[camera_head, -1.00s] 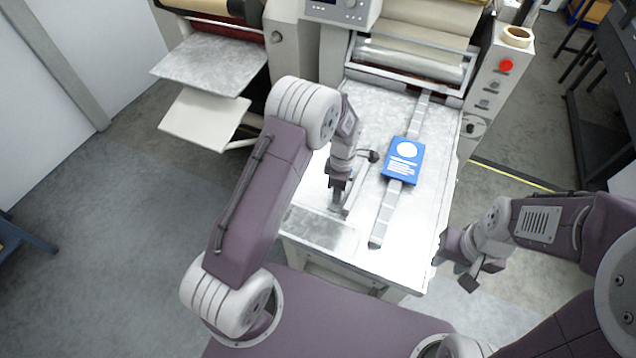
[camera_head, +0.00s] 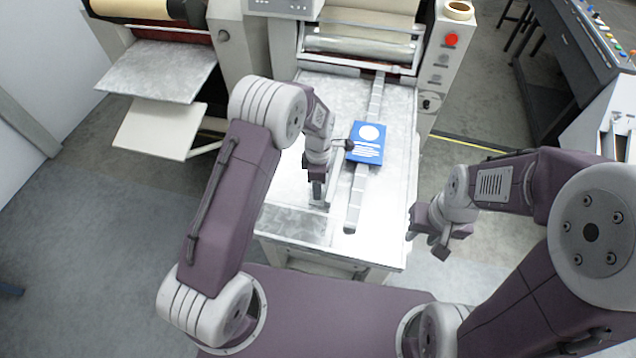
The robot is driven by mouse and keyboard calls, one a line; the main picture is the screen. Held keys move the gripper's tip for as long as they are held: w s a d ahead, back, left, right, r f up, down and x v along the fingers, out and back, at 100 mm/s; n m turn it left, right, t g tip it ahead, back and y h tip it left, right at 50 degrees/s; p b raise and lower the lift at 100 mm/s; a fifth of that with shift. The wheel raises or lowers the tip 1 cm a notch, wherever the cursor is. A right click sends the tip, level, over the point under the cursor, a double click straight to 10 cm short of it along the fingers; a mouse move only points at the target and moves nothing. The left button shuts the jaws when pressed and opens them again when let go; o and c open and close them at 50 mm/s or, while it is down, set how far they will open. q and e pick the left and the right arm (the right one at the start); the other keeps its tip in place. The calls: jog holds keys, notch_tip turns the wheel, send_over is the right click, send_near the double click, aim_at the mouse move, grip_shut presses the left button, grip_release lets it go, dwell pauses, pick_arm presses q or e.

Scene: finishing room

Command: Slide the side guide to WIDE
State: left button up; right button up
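The side guide (camera_head: 329,190) looks like a thin pale metal bar standing on the machine's feed table (camera_head: 275,218). A dark knob-like part (camera_head: 343,144) is near its far end. My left gripper (camera_head: 317,194) is down at the table, close against the left side of the guide. The fingers are small and seen from behind, so I cannot tell whether they touch or grip it. A segmented scale strip (camera_head: 357,197) runs along the table right of the guide. Its markings are too small to read. My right gripper (camera_head: 427,238) hangs off the table's right edge; its finger opening is unclear.
A blue card (camera_head: 367,150) with white print lies across the scale strip. Rollers (camera_head: 355,48) stand at the table's far end. A panel with a red button (camera_head: 451,40) and a tape roll (camera_head: 458,10) is at the right. Another machine's trays (camera_head: 158,130) stick out at left.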

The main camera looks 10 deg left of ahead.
pick_arm(q)
jog(key=shift+r+b, duration=0.3)
jog(key=shift+r, duration=0.1)
notch_tip(320, 180, up, 8)
jog(key=b, duration=0.2)
jog(key=shift+w+r, duration=0.15)
jog(key=shift+w, duration=0.05)
